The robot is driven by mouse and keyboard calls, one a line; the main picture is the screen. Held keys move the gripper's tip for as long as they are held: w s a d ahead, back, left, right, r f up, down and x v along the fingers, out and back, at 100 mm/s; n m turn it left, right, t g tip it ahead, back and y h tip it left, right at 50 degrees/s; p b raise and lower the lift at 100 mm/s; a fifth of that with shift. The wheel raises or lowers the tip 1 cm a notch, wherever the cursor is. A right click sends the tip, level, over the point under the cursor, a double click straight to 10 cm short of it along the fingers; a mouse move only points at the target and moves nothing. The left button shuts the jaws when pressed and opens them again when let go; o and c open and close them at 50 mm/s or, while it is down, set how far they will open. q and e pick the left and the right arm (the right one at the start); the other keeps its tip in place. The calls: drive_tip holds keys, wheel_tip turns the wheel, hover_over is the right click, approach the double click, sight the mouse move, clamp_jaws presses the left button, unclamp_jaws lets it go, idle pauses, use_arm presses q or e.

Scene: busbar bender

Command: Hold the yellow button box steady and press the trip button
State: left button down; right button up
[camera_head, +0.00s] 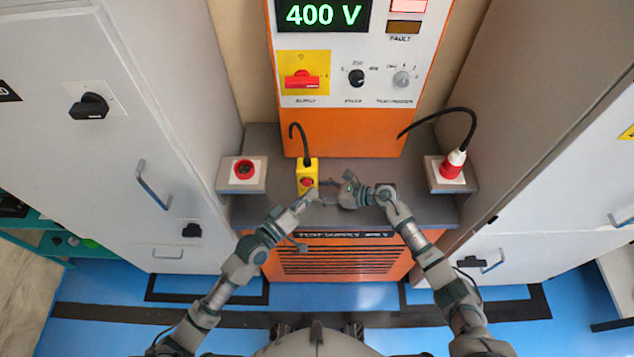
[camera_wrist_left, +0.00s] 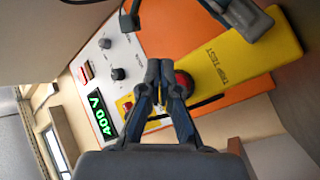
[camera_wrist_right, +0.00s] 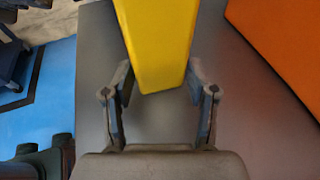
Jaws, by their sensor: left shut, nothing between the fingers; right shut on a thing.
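The yellow button box (camera_head: 307,167) stands upright on the grey bench with a cable rising from its top. Its red trip button (camera_head: 307,182) faces me. In the left wrist view the box (camera_wrist_left: 228,62) reads "TRIP TEST", and its red button (camera_wrist_left: 185,84) shows partly behind my fingers. My left gripper (camera_head: 309,194) is shut and empty, its closed fingertips (camera_wrist_left: 160,66) right by the button; I cannot tell whether they touch it. My right gripper (camera_head: 325,184) comes from the right and is shut on the box; in the right wrist view the box (camera_wrist_right: 160,35) sits between its fingers (camera_wrist_right: 160,76).
The orange test supply (camera_head: 340,130) reading 400 V stands behind the bench (camera_head: 385,172). A red socket (camera_head: 243,169) is at left, and a red plug (camera_head: 453,165) with a black cable at right. Grey cabinets (camera_head: 105,130) flank both sides.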

use_arm(q)
drive_tip(key=s, duration=0.5)
drive_tip(key=shift+s+d, duration=0.1)
drive_tip(key=shift+s, duration=0.25)
idle(0.3)
use_arm(e)
drive_tip(key=o, duration=1)
drive_tip(key=shift+c, duration=0.2)
